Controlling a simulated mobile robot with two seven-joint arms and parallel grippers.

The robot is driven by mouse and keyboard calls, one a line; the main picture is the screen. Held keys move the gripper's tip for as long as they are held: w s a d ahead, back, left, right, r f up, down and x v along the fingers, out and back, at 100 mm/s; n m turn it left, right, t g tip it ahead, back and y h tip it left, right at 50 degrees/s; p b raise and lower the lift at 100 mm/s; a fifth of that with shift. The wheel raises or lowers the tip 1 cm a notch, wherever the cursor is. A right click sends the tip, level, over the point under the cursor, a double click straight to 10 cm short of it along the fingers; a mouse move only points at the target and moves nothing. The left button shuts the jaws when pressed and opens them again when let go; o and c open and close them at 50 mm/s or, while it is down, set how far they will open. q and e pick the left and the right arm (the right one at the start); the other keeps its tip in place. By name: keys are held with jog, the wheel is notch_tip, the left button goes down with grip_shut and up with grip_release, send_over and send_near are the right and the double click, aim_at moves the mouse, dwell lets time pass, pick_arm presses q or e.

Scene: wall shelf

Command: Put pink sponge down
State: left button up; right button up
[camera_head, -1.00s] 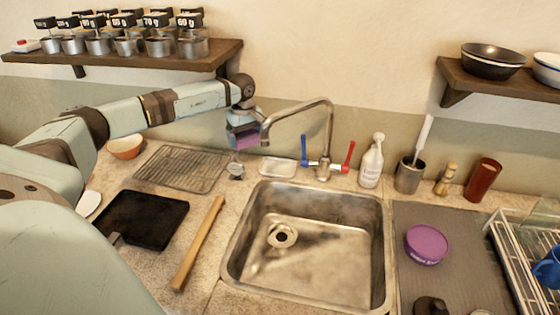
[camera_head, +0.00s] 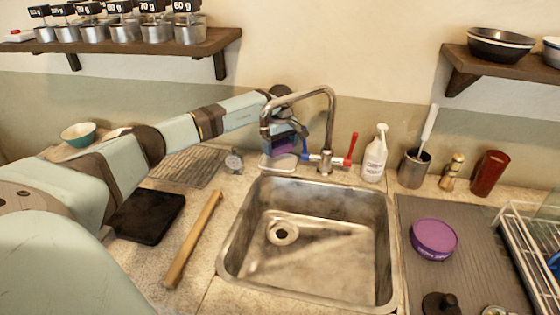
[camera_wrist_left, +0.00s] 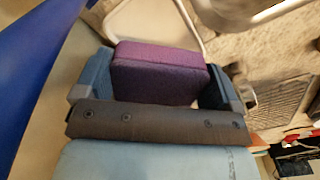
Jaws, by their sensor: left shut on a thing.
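The pink sponge (camera_wrist_left: 158,72), which looks purple here, is held between the two fingers of my left gripper (camera_wrist_left: 158,88) in the left wrist view. In the head view my left gripper (camera_head: 285,140) is behind the faucet spout, with a strip of the sponge (camera_head: 284,147) showing under it. It is just above a small pale dish (camera_head: 277,162) at the back edge of the sink. That dish (camera_wrist_left: 152,20) also shows beyond the sponge in the left wrist view. I cannot tell whether the sponge touches the dish. My right gripper is out of view.
The faucet (camera_head: 330,120) with its blue handle (camera_head: 304,142) and red handle (camera_head: 351,149) stands close to the left gripper. The sink (camera_head: 310,240) is empty. A soap bottle (camera_head: 375,155) is right of the faucet. A dial gauge (camera_head: 234,161) and wire rack (camera_head: 190,166) are left.

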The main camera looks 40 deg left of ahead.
aim_at(280, 154)
pick_arm(q)
notch_tip(280, 154, down, 4)
jog(key=shift+f+b, duration=0.15)
jog(key=shift+b, duration=1)
jog(key=shift+f, duration=0.25)
jog(key=shift+r, duration=0.15)
jog(key=o, duration=0.6)
jog(key=shift+r, duration=0.45)
notch_tip(280, 154, up, 10)
jog(key=shift+f, duration=0.2)
jog(key=shift+r, duration=0.8)
